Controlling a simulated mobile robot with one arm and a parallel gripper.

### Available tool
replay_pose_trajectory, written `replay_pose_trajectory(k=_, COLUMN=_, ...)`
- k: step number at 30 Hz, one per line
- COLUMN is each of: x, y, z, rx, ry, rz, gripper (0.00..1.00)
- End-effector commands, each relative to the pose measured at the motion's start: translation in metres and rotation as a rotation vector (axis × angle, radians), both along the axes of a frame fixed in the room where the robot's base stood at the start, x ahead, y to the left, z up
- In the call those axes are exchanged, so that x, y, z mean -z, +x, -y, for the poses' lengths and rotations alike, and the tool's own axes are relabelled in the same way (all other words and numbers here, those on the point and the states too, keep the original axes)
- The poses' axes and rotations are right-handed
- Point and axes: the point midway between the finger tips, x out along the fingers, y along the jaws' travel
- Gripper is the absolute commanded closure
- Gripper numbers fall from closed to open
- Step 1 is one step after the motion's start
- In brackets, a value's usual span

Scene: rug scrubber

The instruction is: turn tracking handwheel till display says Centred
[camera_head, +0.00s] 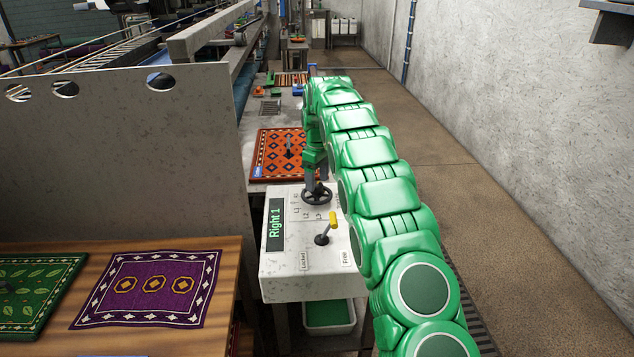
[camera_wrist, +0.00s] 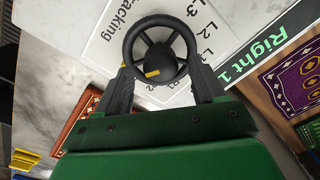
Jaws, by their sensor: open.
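The black tracking handwheel (camera_head: 317,196) stands on the pale control box (camera_head: 290,283). It has spokes, a round hub and a yellow mark in the wrist view (camera_wrist: 160,22). The display (camera_head: 275,225) reads "Right 1" in green, and also shows in the wrist view (camera_wrist: 262,52). My gripper (camera_wrist: 160,68) is open, with one dark finger on each side of the wheel. I cannot tell whether the fingers touch the rim. In the head view my gripper (camera_head: 315,184) is over the wheel, partly hidden by my green arm.
A yellow-handled lever (camera_head: 324,236) stands on the box near labels "Locked" and "Free". An orange rug (camera_head: 274,165) lies behind the box. A purple rug (camera_head: 150,315) and a green rug (camera_head: 40,285) lie on the wooden table at left. Floor at right is clear.

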Motion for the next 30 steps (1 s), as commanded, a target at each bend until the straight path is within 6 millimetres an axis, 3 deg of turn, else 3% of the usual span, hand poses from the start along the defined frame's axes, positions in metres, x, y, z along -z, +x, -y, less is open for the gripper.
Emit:
replay_pose_trajectory(k=15, x=-0.057, y=0.002, z=0.001, rx=0.000, ry=0.001, rz=0.001, gripper=0.31)
replay_pose_trajectory(k=30, x=-0.064, y=0.000, z=0.002, rx=0.002, ry=-0.001, rz=-0.002, gripper=0.31)
